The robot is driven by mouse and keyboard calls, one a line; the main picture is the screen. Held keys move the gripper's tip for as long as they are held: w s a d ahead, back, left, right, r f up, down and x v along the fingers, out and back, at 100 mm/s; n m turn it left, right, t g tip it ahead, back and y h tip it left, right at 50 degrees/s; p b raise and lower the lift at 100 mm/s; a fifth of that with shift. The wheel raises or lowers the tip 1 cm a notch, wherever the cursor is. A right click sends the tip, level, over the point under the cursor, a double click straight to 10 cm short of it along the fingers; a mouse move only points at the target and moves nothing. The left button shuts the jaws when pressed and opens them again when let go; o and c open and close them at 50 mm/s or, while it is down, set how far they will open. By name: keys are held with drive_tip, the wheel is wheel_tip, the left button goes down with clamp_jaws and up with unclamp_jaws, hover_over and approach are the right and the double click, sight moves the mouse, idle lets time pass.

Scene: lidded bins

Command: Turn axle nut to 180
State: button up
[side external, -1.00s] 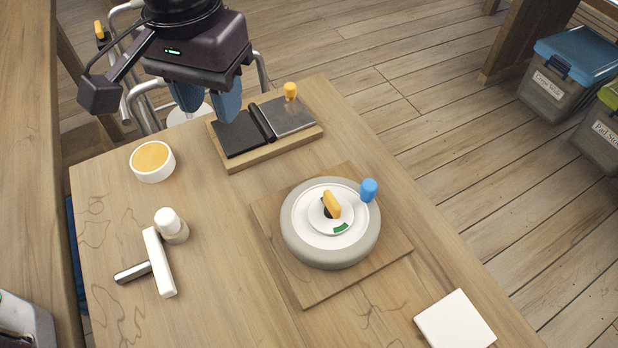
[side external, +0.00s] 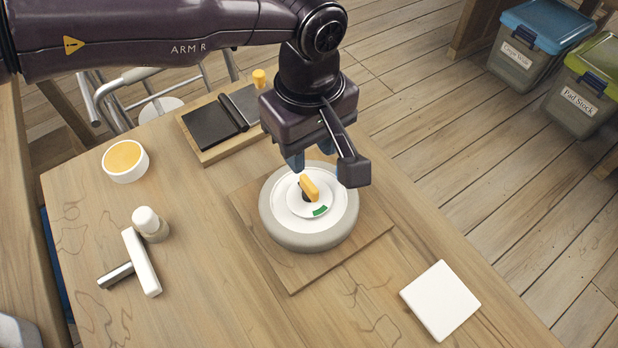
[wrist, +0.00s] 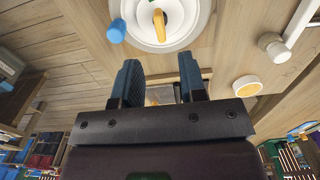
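The axle nut looks like a yellow bar-shaped knob (side external: 309,188) at the centre of a white dial on a round grey wheel (side external: 290,240). A green mark (side external: 320,211) shows on the dial, toward the front right of the knob. In the wrist view the yellow knob (wrist: 159,24) is at the top, beyond the fingertips. My gripper (wrist: 158,66) is open and empty, with its blue fingers apart. In the side view my gripper (side external: 318,165) is above the back edge of the wheel, apart from the knob. One finger is partly hidden there.
A blue peg (wrist: 116,31) stands at the wheel's rim. The wheel sits on a wooden board (side external: 292,278). Around it are a black-and-grey hinged plate (side external: 208,126), a yellow-filled bowl (side external: 125,161), a white-headed tool (side external: 141,262) and a white tile (side external: 440,300).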

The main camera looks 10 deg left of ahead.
sight(309, 182)
wheel_tip(309, 182, down, 9)
drive_tip(key=shift+r, duration=0.1)
idle(0.3)
clamp_jaws()
